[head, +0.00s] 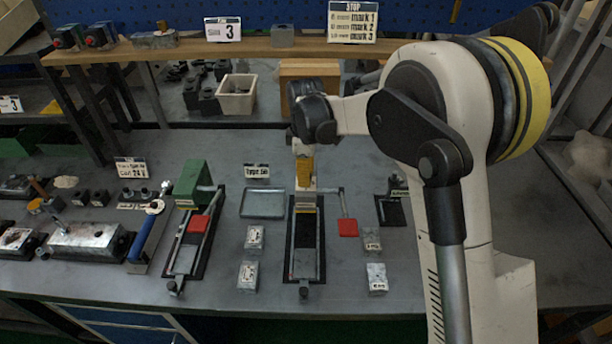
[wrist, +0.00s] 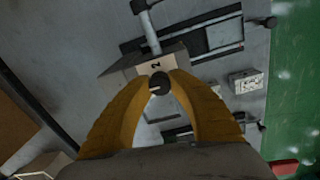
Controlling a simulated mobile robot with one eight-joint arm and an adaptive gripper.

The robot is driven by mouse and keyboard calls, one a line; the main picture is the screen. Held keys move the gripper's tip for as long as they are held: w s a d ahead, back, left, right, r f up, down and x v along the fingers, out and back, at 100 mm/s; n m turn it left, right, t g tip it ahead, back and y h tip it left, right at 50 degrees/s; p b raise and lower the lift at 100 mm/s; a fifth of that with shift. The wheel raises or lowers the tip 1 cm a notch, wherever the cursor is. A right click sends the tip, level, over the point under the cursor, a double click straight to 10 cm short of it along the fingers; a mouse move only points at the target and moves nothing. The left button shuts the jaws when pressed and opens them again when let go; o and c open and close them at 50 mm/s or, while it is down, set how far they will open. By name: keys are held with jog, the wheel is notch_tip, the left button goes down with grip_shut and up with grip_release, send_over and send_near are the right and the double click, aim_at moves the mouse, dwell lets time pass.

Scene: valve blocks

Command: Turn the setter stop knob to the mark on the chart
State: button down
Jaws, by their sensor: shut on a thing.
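The yellow fingers of my gripper (wrist: 159,88) close around a small dark round knob (wrist: 159,79) in the wrist view. The knob has a pale line on its face and sits at a pale block marked "2" (wrist: 128,73). In the head view my gripper (head: 304,178) points down at the far end of the middle setter (head: 306,245), hiding the knob and most of the block. The chart (head: 353,21), headed STOP, stands on the back shelf. It lists mark 1, mark 2 and mark 3; its smaller words are too small to read.
A red-ended lever (head: 348,227) sticks out right of the setter. Small labelled blocks (head: 248,274) (head: 376,278) stand on both sides. A shallow metal tray (head: 263,204) and a green-topped device (head: 194,180) are to the left. The bench front right is clear.

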jog(key=c, duration=1.2)
grip_release()
jog(key=shift+o, duration=0.2)
notch_tip(320, 180, up, 12)
jog(key=shift+s, duration=0.2)
